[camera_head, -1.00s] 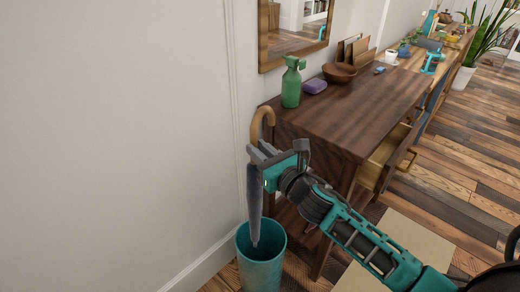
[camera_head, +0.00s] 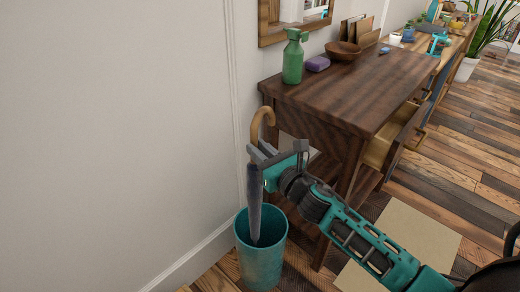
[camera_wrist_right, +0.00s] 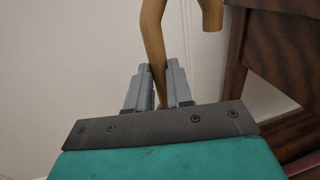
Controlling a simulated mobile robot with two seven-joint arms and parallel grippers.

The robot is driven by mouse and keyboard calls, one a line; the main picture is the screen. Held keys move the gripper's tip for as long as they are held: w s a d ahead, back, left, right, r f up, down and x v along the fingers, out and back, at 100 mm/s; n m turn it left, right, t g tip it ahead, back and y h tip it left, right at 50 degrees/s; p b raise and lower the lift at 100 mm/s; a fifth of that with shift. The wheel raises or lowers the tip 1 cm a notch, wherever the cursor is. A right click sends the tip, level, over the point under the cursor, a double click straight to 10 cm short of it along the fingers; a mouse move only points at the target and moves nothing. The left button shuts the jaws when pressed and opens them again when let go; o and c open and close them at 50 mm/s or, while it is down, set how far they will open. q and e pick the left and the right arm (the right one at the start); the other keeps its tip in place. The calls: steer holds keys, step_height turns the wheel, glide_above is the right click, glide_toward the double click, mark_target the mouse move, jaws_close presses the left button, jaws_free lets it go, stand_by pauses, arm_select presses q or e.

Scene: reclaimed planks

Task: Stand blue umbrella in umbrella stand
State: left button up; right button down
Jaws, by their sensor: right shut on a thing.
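The blue umbrella (camera_head: 254,212) hangs upright with its curved wooden handle (camera_head: 262,118) at the top. My right gripper (camera_head: 258,157) is shut on it just below the handle. The handle also shows between the fingers in the right wrist view (camera_wrist_right: 154,45). The teal umbrella stand (camera_head: 262,265) is on the floor by the wall. The umbrella's lower tip is inside the stand's opening, below the rim line; whether it touches the bottom is hidden. My left gripper is out of view.
A dark wooden desk (camera_head: 340,95) with an open drawer (camera_head: 388,140) stands right of the stand. A green spray bottle (camera_head: 293,58), purple sponge (camera_head: 317,64) and wooden bowl (camera_head: 342,52) are on it. The white wall (camera_head: 120,130) is close on the left.

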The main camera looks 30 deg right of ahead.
arm_select(q)
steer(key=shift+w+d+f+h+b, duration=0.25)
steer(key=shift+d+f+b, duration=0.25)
steer(key=shift+b, duration=0.8)
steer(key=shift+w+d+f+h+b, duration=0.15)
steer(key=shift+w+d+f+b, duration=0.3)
steer(key=shift+b, duration=0.85)
arm_select(e)
step_height(320, 180, down, 11)
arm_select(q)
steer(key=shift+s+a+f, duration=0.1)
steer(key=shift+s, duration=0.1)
